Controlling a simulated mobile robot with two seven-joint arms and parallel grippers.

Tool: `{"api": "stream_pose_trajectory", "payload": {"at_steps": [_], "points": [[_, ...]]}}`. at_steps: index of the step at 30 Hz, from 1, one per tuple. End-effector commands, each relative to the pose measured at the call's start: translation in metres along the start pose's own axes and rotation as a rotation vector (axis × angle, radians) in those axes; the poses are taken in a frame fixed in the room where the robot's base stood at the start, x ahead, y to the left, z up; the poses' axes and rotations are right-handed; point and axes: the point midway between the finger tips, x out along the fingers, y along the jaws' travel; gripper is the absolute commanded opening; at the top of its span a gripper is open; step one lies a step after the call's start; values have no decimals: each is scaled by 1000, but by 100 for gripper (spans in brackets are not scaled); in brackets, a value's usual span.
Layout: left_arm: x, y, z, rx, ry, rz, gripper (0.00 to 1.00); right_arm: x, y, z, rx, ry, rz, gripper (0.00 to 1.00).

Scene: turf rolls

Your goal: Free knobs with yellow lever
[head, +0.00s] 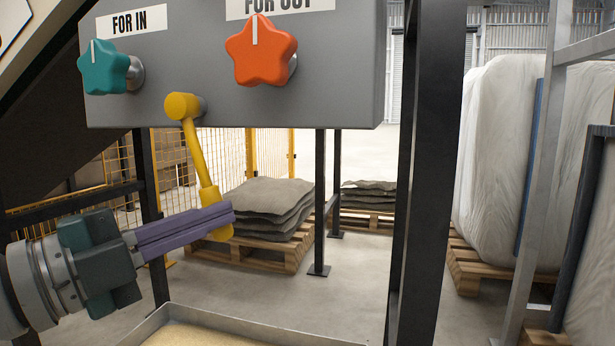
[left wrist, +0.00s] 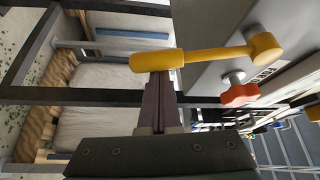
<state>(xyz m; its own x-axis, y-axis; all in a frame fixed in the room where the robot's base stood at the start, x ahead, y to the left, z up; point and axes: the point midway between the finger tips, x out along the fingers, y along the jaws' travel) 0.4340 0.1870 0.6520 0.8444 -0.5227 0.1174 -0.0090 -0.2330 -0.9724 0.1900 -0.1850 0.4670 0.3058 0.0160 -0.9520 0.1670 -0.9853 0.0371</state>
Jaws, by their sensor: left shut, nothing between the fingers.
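The yellow lever (head: 195,150) hangs from its round hub under the grey panel, its handle end down and leaning a little right. The teal star knob (head: 104,68) sits under the "FOR IN" label and the orange star knob (head: 260,50) under the second, cut-off label. My left gripper (head: 232,211) is shut, and its purple fingers cross in front of the lever's handle. In the left wrist view the fingertips meet the handle of the yellow lever (left wrist: 215,55); whether they touch is hard to tell. The orange knob (left wrist: 239,91) shows there too. My right gripper is not in view.
A metal tray (head: 160,322) with tan contents lies below. A black post (head: 425,180) stands right of the panel. Behind are stacked turf pieces (head: 268,205) on a pallet, yellow mesh fencing and a wrapped load (head: 500,150). The space right of the lever, under the panel, looks open.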

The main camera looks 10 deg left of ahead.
Motion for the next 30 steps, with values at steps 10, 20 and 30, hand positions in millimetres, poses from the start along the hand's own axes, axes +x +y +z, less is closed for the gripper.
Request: {"api": "stream_pose_trajectory", "payload": {"at_steps": [10,20,30], "points": [[-20,-9,34,288,-2,171,0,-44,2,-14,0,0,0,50],[-36,-22,62,541,-2,319,0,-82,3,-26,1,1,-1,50],[-46,-32,79,712,0,419,0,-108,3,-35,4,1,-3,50]]}}
